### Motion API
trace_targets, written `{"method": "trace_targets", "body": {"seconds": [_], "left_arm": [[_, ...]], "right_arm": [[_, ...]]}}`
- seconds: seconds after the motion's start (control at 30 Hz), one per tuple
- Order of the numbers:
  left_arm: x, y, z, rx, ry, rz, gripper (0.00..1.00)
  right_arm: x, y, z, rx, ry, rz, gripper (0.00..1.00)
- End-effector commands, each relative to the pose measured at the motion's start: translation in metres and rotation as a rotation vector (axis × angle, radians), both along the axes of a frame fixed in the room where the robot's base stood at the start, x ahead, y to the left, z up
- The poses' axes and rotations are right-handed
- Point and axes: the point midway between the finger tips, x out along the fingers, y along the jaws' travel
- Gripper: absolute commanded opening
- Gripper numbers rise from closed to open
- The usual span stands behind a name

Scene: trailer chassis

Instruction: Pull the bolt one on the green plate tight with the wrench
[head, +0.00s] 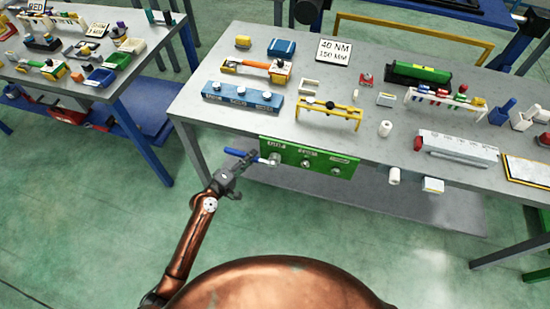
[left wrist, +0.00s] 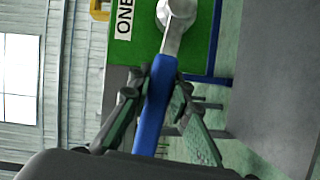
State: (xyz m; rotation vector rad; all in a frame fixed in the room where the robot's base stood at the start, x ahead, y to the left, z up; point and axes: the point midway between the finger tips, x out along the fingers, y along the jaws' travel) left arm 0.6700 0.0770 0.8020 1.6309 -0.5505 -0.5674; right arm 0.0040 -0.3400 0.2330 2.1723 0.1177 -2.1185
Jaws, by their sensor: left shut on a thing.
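The green plate (head: 307,161) hangs upright at the front edge of the workbench, with labelled bolts in a row. Bolt one (head: 275,159) is the leftmost; in the left wrist view it is a round silver head (left wrist: 178,15) beside the label "ONE". The wrench has a blue handle (head: 239,153) and a silver end. My left gripper (head: 238,168) is shut on the wrench's blue handle (left wrist: 154,110). The silver end of the wrench (left wrist: 174,42) reaches bolt one and overlaps it; I cannot tell how fully it seats. My right gripper is not in view.
The workbench (head: 215,130) carries a blue block (head: 242,97) with several knobs, a yellow frame (head: 330,112), a sign (head: 333,51) reading "40 NM" and a grey box (head: 457,147). Another table (head: 130,85) stands left. Floor left of my arm is clear.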

Motion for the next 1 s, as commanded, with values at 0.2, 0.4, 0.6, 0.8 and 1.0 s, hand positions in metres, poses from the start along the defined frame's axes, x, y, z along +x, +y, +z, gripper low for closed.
{"method": "trace_targets", "body": {"seconds": [0.2, 0.4, 0.6, 0.8, 1.0], "left_arm": [[0.0, 0.0, 0.004, 0.019, -0.01, 0.0, 0.0], [0.0, 0.0, 0.004, 0.02, -0.01, -0.001, 0.0], [0.0, -0.001, 0.005, 0.027, -0.013, -0.001, 0.0], [0.0, -0.001, 0.01, 0.057, -0.024, 0.0, 0.0], [0.0, -0.002, 0.012, 0.088, -0.034, 0.001, 0.0]], "right_arm": [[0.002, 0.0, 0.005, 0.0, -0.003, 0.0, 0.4], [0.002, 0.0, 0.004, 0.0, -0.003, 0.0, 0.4], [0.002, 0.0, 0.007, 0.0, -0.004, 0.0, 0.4], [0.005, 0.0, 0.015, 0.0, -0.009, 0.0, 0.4], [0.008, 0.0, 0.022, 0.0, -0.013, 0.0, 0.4]]}}
